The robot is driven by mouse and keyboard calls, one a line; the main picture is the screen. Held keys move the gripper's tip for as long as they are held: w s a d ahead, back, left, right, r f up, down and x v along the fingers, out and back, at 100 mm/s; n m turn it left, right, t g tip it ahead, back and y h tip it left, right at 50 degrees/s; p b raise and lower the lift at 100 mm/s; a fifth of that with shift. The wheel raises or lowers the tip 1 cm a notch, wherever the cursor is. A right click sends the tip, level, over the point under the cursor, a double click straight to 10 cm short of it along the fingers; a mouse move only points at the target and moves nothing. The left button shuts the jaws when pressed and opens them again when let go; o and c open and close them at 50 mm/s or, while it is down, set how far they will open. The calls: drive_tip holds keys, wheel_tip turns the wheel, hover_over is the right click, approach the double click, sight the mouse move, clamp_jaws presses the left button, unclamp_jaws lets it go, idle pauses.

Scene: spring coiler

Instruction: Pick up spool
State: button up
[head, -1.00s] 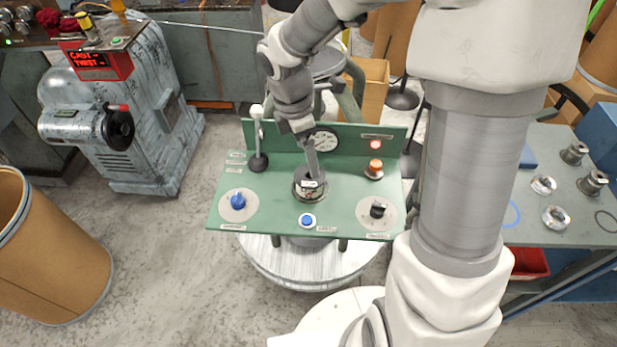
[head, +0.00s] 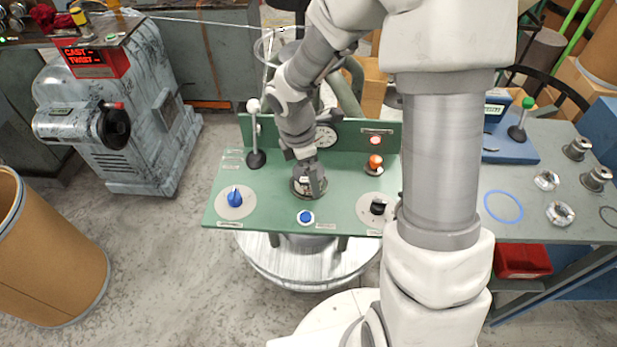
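A grey spool (head: 299,187) with a metallic lower rim stands at the middle of the green control panel (head: 258,205) in the head view. My gripper (head: 314,182) points down at this spool, with one finger seen against its right front side. The other finger is hidden, so I cannot tell whether the fingers grip it. Two more metal spools, one farther back (head: 577,148) and one nearer (head: 595,178), stand on the grey table at the right.
The panel carries a white-knobbed lever (head: 254,130), a blue knob (head: 235,198), a blue button (head: 305,217), an orange button (head: 375,163) and a black knob (head: 378,207). A blue ring (head: 503,207) lies on the right table (head: 535,220). A red bin (head: 522,261) is below it.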

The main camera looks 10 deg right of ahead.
drive_tip(key=c, duration=1.3)
drive_tip(key=shift+o, duration=0.2)
